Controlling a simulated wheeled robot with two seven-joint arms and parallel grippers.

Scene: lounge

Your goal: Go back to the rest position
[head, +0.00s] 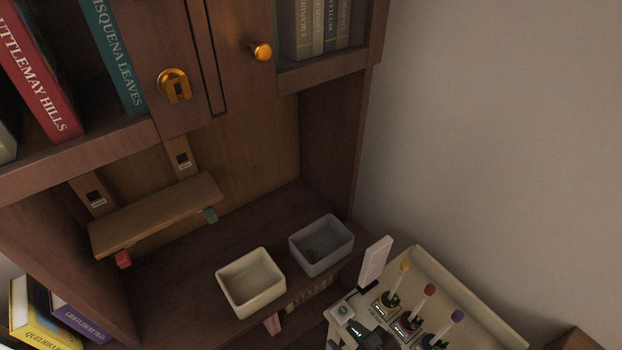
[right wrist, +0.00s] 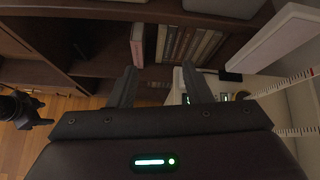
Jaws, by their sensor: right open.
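My right gripper (right wrist: 158,68) is open in the right wrist view, with its two dark fingers apart and nothing between them. In the head view only a dark part of it shows at the bottom edge, low in front of the white stand, and its fingers are hard to make out there.
A cream bin (head: 251,309) and a grey-blue bin (head: 347,262) stand on the dark wooden cabinet ledge. A pale stand (head: 460,283) with several colour-topped items is at the lower right, beside the bare wall.

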